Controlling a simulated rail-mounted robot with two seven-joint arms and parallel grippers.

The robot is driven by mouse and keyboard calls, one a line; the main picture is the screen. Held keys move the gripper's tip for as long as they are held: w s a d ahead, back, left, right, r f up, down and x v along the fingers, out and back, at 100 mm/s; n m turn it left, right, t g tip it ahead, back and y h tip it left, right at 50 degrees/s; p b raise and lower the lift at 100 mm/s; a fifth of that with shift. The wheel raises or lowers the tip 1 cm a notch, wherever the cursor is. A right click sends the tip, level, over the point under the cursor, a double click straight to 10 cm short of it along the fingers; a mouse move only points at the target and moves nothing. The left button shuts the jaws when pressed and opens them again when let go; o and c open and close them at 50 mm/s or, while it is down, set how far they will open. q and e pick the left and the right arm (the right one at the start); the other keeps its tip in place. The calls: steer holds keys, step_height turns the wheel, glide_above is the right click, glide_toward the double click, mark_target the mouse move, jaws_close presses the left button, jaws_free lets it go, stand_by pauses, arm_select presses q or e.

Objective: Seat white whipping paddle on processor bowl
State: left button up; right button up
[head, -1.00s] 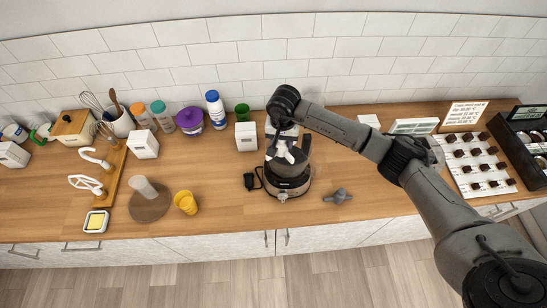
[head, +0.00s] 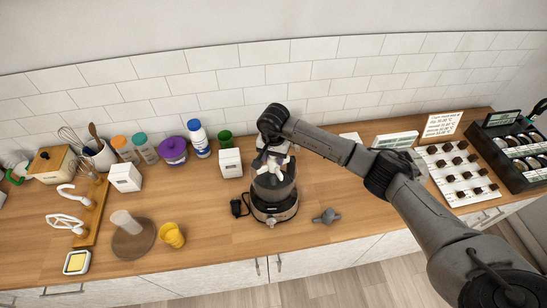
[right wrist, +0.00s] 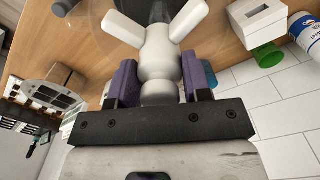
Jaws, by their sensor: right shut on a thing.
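The white whipping paddle (head: 273,163) is held by my right gripper (head: 274,147) over the processor bowl (head: 272,190). The clear bowl stands on its silver and black base (head: 275,211). In the right wrist view, the paddle (right wrist: 160,58) has its rounded hub between the two purple pads of my right gripper (right wrist: 159,86), with its arms spreading away from the jaws. The paddle's lower end is hard to make out against the bowl, so I cannot tell whether it touches anything inside. My left gripper is out of view.
A grey knob-like part (head: 327,216) lies right of the processor, and a black plug (head: 238,207) lies left. The chocolate board (head: 458,172) is at right. The front counter is mostly clear.

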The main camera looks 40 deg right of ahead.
step_height(320, 180, down, 4)
steer(key=b, duration=0.3)
steer(key=shift+f+b, duration=0.1)
steer(key=shift+b, duration=0.2)
steer(key=shift+f+b, duration=0.95)
steer(key=shift+f, duration=0.1)
steer(key=shift+f, duration=0.1)
steer(key=shift+b, duration=0.35)
steer(key=shift+f+b, duration=0.15)
steer(key=shift+b, duration=0.2)
stand_by(0.8)
steer(key=shift+f+b, duration=0.5)
